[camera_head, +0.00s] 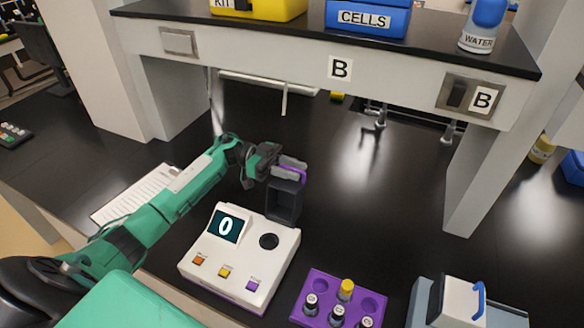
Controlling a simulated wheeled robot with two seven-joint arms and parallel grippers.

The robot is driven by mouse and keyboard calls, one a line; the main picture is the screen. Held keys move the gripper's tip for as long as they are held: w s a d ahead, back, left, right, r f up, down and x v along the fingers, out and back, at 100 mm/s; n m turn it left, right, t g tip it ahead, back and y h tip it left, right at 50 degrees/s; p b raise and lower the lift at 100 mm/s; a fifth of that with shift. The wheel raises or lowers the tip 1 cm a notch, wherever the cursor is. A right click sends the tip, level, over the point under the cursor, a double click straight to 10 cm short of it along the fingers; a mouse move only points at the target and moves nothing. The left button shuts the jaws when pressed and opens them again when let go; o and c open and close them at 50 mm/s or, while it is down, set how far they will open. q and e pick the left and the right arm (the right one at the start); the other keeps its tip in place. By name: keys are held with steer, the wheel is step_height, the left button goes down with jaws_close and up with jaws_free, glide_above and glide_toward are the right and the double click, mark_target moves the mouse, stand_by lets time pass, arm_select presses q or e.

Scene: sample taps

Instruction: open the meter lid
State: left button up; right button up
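The meter (225,262) is a white box with a dark display reading 0, a dark round well and orange, yellow and purple buttons. Its lid (285,201), a dark hollow cover, stands raised at the meter's back right, leaving the well uncovered. A purple strip shows at the lid's top. My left gripper (291,167) is at that top edge, reached from the left, with its fingers beside the purple strip. Whether the fingers are closed on it is not clear. My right gripper is out of view.
A purple rack (318,283) with several capped vials stands right of the meter. A grey-white box with a blue handle (479,301) is at the lower right. White paper (130,199) lies left. A shelf (300,50) labelled B spans the back. Bench right of the lid is clear.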

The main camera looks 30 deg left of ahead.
mark_target(283, 187)
arm_select(q)
jaws_close()
steer(key=shift+s+r, duration=0.1)
steer(key=shift+s+r+m, duration=0.35)
steer(key=shift+s+m, duration=0.35)
steer(key=s+m, duration=0.1)
steer(key=s+r+m, duration=0.1)
steer(key=s+m, duration=0.1)
steer(key=shift+s+d+r, duration=0.1)
steer(key=shift+s+r, duration=0.1)
steer(key=shift+s, duration=0.1)
steer(key=shift+s+d+r, duration=0.1)
steer(key=shift+s+r, duration=0.05)
steer(key=shift+s, duration=0.7)
